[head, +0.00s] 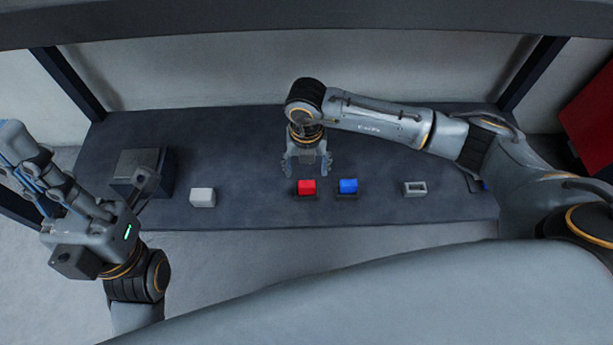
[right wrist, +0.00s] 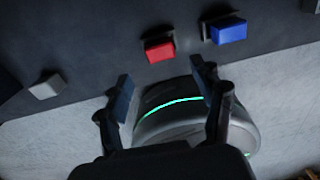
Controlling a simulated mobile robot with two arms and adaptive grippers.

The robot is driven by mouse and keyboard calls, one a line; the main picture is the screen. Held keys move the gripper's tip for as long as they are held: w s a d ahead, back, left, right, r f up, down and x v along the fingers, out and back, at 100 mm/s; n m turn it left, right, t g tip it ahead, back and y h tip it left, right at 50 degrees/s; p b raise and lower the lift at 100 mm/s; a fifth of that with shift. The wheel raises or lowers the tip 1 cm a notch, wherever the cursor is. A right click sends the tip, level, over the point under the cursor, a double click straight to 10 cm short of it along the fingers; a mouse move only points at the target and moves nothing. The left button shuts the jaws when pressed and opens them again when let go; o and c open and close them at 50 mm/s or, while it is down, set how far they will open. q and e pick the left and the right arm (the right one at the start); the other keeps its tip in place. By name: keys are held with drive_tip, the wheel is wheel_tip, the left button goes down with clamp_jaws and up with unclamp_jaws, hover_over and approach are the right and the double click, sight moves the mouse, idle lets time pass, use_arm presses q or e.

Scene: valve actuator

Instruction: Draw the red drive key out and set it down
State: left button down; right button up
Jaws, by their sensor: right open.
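The red drive key (head: 307,187) is a small red block in a dark holder on the dark table, near the middle of the front edge. It also shows in the right wrist view (right wrist: 160,51), ahead of the fingers. My right gripper (head: 306,171) points down with its fingers apart, just behind the red key in the head view; nothing is between the fingers (right wrist: 163,90). I cannot tell its height above the table. My left gripper (head: 40,165) is at the far left, off the table's edge; its finger opening is unclear.
A blue block (head: 348,186) in a similar holder sits close to the right of the red key. A white block (head: 202,197) lies to the left, a grey hollow frame (head: 415,189) to the right. A dark box (head: 143,172) stands at the table's left end. Table between white block and red key is clear.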

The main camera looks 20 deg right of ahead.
wheel_tip(320, 180, up, 4)
idle(0.8)
